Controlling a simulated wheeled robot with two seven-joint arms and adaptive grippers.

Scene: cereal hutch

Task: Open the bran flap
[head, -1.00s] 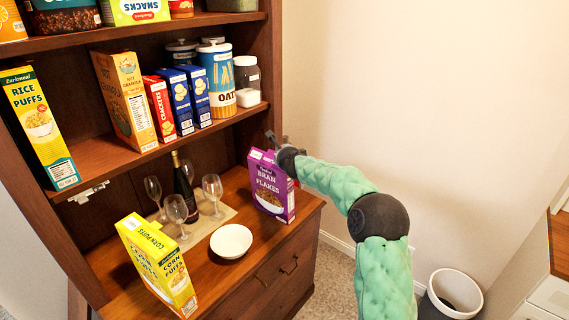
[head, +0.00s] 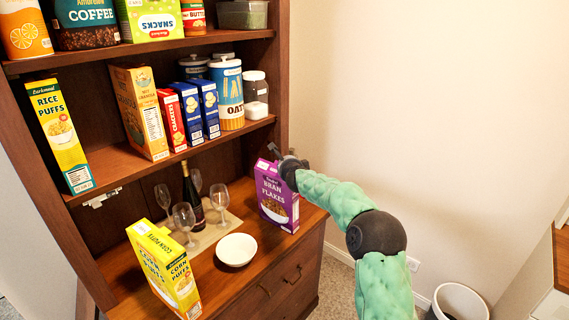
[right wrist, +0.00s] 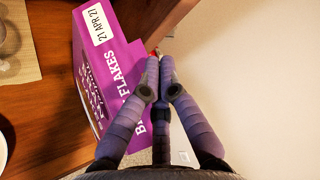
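The purple bran flakes box (head: 275,200) stands upright on the counter at its right end. In the right wrist view its purple top (right wrist: 115,65) with a white date label shows at the left. My right gripper (head: 274,150) is just above the back right of the box top. In the right wrist view its fingers (right wrist: 161,62) are together, with nothing seen between them, over the box's right edge. I cannot tell whether they touch the box or how far the flap is lifted. My left gripper is not in view.
A white bowl (head: 236,250), a yellow corn puffs box (head: 165,270) and several glasses with a dark bottle (head: 192,195) stand left of the bran box. A shelf (head: 130,170) of boxes and jars is above. The wall side at right is free.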

